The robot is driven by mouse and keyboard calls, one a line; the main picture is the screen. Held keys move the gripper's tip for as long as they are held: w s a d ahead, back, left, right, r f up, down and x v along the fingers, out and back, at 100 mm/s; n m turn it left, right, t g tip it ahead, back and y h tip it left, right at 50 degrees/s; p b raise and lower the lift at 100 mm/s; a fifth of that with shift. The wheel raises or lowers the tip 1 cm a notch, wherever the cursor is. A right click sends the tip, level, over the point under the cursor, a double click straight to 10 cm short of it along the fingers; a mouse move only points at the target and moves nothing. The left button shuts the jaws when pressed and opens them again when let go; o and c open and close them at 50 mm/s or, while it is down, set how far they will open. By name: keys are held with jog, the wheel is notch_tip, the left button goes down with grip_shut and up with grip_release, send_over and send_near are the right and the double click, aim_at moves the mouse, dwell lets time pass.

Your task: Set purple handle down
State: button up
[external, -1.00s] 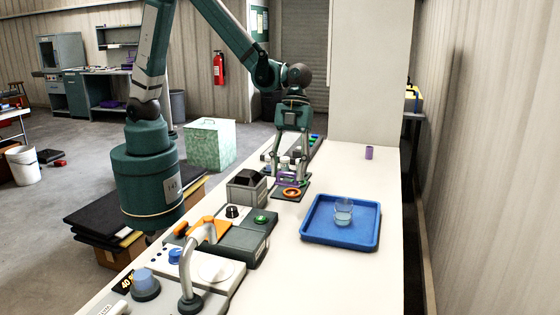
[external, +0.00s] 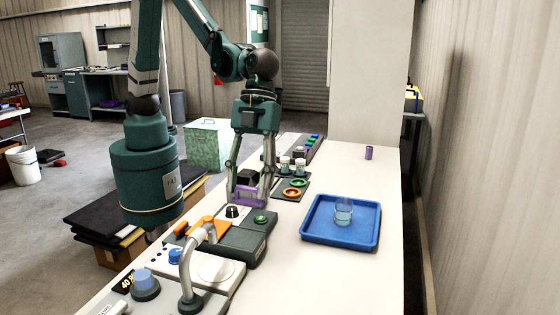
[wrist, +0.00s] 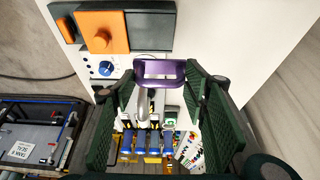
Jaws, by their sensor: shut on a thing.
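The purple handle (external: 249,196) is a flat loop held between the fingertips of my gripper (external: 250,190). It hangs above the far end of the dark control box (external: 240,240), near the black knob (external: 233,211). Whether it touches the box I cannot tell. In the wrist view the handle (wrist: 160,84) shows between my two green fingers, shut on its sides. Below it, several blue and yellow parts (wrist: 150,143) show; whether they join the handle is unclear.
A blue tray (external: 310,234) with a glass beaker (external: 343,214) is to the right. The bench's right side has free room.

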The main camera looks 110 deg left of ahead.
jog(key=s+d+r, duration=0.2)
jog(key=s+d, duration=0.1)
jog(key=d, duration=0.5)
jog(key=shift+p, duration=0.3)
jog(key=shift+f, duration=0.1)
notch_tip(320, 180, down, 14)
jog(key=shift+a+r, duration=0.1)
jog(key=shift+r, duration=0.1)
dwell(0.4)
jog(key=shift+d, duration=2)
jog(key=shift+f, duration=0.6)
jog(key=shift+f, duration=0.2)
